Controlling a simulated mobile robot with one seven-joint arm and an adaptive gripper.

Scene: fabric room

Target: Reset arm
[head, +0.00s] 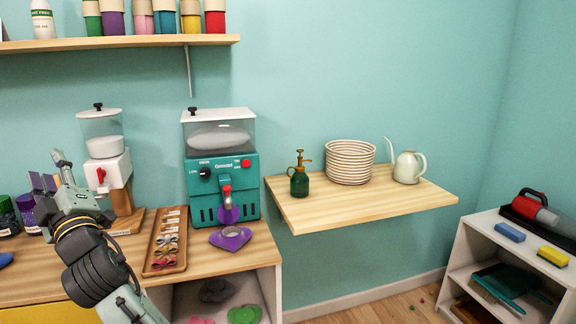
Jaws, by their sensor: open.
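My arm rises from the bottom left of the head view, and my gripper (52,172) is at its upper end, pointing up and away over the left counter. Its fingers are apart, and I see nothing held between them. It is in front of the dark jars and left of the white dispenser (107,165) with a clear hopper. My arm hides part of the wooden counter (215,263) and what stands behind it.
A white shelf unit (457,262) stands right.

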